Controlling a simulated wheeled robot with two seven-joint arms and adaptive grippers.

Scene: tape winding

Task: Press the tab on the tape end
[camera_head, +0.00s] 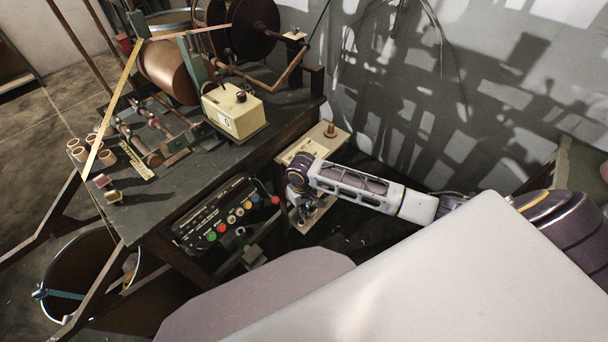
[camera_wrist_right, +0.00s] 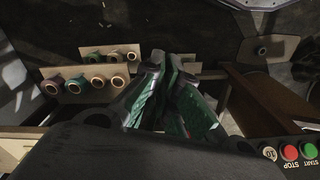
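A pale yellow tape strip (camera_head: 116,98) runs slantwise down from the winding machine's top to the table's left end, close to small rolls. Its lower end is near small red-and-tan pieces (camera_head: 103,181); I cannot make out which part is the tab. My right gripper (camera_head: 299,172) is to the right of the table, above a low tan shelf and well apart from the tape. In the right wrist view its green-padded fingers (camera_wrist_right: 166,68) converge at the tips with nothing visible held. My left gripper is not in view.
The winding machine has a brown drum (camera_head: 168,72) and a cream box (camera_head: 232,110) on the dark table (camera_head: 190,172). A control panel (camera_head: 225,215) with coloured buttons hangs below its front edge. Several rolls on tan boards (camera_wrist_right: 75,97) show in the wrist view. A bucket (camera_head: 75,285) stands lower left.

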